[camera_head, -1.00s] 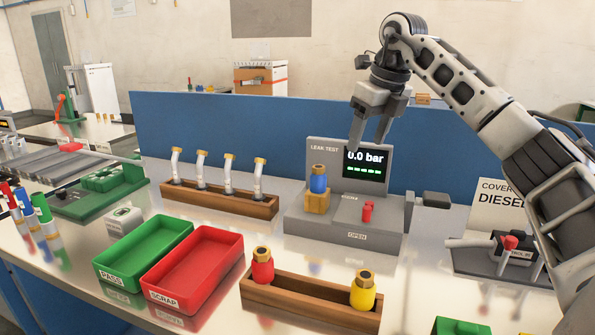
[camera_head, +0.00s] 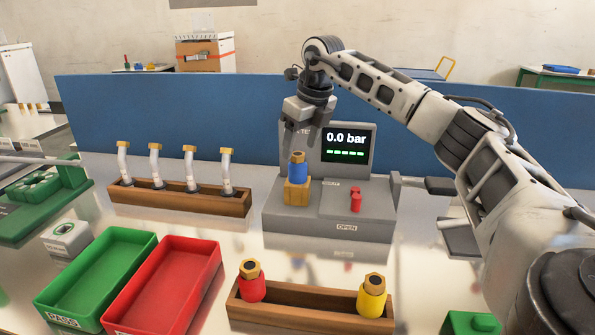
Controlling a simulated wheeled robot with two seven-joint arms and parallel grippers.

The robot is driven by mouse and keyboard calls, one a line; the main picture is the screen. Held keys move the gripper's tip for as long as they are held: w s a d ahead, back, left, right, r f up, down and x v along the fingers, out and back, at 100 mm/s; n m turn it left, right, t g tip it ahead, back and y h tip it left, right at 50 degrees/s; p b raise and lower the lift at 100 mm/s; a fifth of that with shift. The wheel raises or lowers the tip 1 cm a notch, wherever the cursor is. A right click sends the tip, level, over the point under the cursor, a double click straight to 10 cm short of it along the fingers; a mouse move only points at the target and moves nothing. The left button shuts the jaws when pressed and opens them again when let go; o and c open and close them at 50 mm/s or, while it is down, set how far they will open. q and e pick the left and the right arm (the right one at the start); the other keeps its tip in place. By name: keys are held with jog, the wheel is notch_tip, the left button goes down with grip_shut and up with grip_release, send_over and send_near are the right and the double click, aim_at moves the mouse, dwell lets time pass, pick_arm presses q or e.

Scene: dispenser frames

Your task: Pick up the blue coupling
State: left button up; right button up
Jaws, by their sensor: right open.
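The blue coupling (camera_head: 298,172) has a brass top and stands upright on a yellow-brown block on the grey leak test machine (camera_head: 318,222). The machine's screen (camera_head: 346,145) reads 0.0 bar. My right gripper (camera_head: 297,148) is open, pointing down, just above the coupling's brass top. Its fingers look empty; whether they reach around the top is hard to tell. My left gripper is not in view.
A wooden rack (camera_head: 180,199) with several white bent tubes stands left of the machine. A front rack (camera_head: 310,309) holds a red coupling (camera_head: 251,283) and a yellow coupling (camera_head: 372,296). A green tray (camera_head: 96,277) and red tray (camera_head: 165,284) lie at front left. A blue partition (camera_head: 420,135) stands behind.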

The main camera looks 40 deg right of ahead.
aim_at(298, 154)
jog(key=shift+w+f, duration=0.15)
jog(key=shift+f, duration=0.45)
jog(key=p+x, duration=0.1)
jog(key=x, duration=0.2)
jog(key=shift+f, duration=0.3)
jog(key=shift+w+f, duration=0.2)
jog(key=shift+f, duration=0.25)
jog(key=c, duration=1.2)
jog(key=shift+c, duration=0.2)
jog(key=shift+r, duration=0.1)
